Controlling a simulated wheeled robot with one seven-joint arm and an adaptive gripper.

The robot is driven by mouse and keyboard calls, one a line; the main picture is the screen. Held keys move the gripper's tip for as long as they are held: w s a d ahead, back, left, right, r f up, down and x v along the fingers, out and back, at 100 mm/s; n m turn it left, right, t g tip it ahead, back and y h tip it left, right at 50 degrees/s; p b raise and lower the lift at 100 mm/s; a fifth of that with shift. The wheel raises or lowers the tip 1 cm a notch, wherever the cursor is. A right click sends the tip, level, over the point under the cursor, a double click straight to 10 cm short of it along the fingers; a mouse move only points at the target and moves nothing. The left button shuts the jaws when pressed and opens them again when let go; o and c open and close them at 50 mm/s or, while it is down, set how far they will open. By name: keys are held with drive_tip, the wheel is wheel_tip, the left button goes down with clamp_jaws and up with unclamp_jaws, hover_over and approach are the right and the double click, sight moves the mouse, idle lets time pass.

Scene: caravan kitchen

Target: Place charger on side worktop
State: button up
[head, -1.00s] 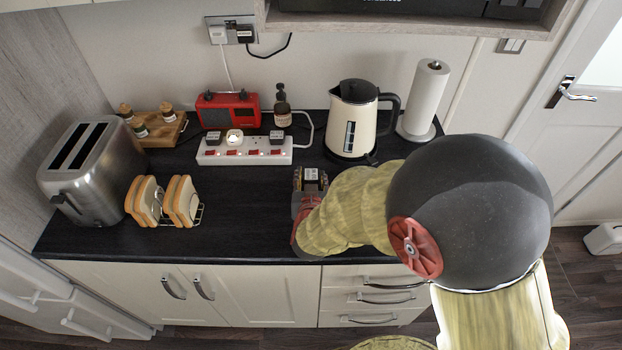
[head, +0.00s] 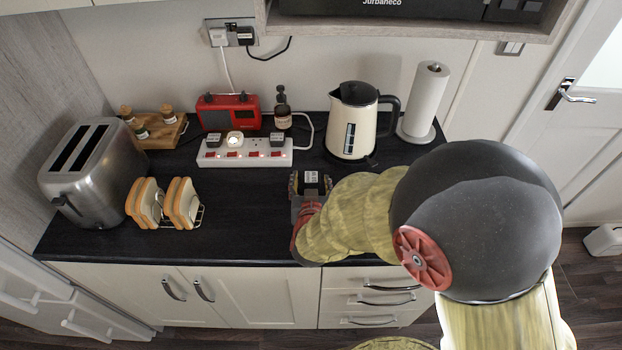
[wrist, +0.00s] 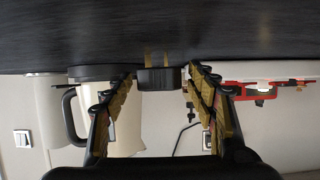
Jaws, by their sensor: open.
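The charger (head: 312,177) is a small black block with a pale label on top. It is at the front of my gripper (head: 310,186), low over the dark worktop (head: 245,215), right of the toast rack and in front of the power strip. In the wrist view, which is upside down, the charger (wrist: 160,78) sits between the open fingertips of my gripper (wrist: 161,80), with narrow gaps on both sides. Its brass prongs show against the worktop. Whether it fully rests on the surface is hard to tell.
A white power strip (head: 244,153) with plugs lies behind, near a red radio (head: 228,111). A cream kettle (head: 352,125) and paper roll (head: 425,100) stand behind right. A toast rack (head: 167,203) and toaster (head: 90,170) are left. Worktop between rack and gripper is clear.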

drive_tip(key=p+v, duration=0.3)
drive_tip(key=v, duration=0.8)
wheel_tip(320, 180, up, 11)
drive_tip(key=s+d+n+g+y, duration=0.1)
drive_tip(key=s+d+g+y, duration=0.1)
drive_tip(key=g+y, duration=0.2)
drive_tip(key=s+d+r+g+h, duration=0.1)
drive_tip(key=s+d+r+g, duration=0.1)
drive_tip(key=s+d, duration=0.5)
drive_tip(key=s+d+r+g+h, duration=0.1)
drive_tip(key=s+d+r+h, duration=0.1)
drive_tip(key=s+d, duration=0.5)
drive_tip(key=shift+s+d+r+m+g+h, duration=0.3)
drive_tip(key=shift+s+d+r+g, duration=0.1)
drive_tip(key=shift+d+r, duration=0.15)
